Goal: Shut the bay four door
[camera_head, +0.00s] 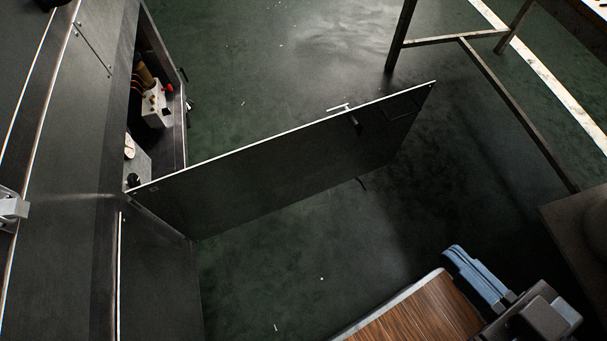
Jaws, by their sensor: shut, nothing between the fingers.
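A dark door (290,150) stands wide open, swung out from the cabinet wall on the left into the middle of the picture. Its pale top edge runs from the cabinet up to the right. A small dark handle (353,121) sits near its free end. The open bay (150,110) shows behind the hinge side. No bay number is readable. My gripper (453,251), with blue fingers, is at the lower right. It is shut and empty, apart from the door on the near side of its free end.
Inside the bay are a white box with a red knob (157,103) and a round gauge (129,146). A wood-topped surface (420,318) is at the bottom. A metal frame (480,70) stands at the upper right. Green floor (280,270) lies clear around the door.

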